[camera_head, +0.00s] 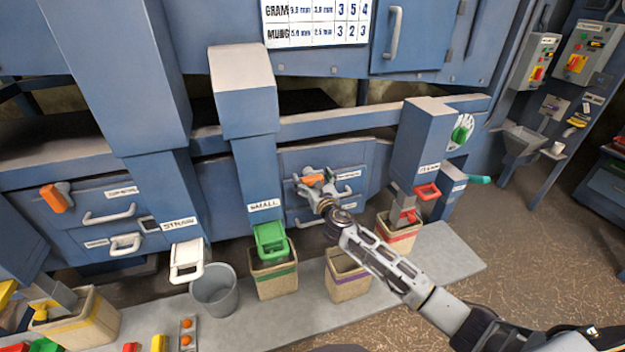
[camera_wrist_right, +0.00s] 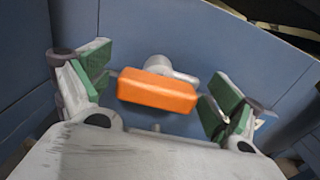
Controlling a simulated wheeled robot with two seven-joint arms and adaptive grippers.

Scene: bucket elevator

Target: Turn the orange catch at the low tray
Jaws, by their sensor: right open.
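An orange catch (camera_head: 313,180) sits on the blue middle panel, beside a grey tray handle (camera_head: 345,191). My right gripper (camera_head: 315,178) is at this catch, with its arm coming in from the lower right. In the right wrist view the orange catch (camera_wrist_right: 157,92) lies crosswise between the two green-padded fingers, which are spread apart. A gap shows on each side of it, and a round grey hub shows behind it. A second orange catch (camera_head: 56,197) sits on the left panel, far from the gripper. My left gripper is not in view.
A blue chute marked SMALL (camera_head: 257,175) stands left of the gripper, and another chute (camera_head: 422,145) stands to its right. Below are a grey bucket (camera_head: 214,291) and several sacks, one with a green band (camera_head: 275,279). A green lever hangs above that sack.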

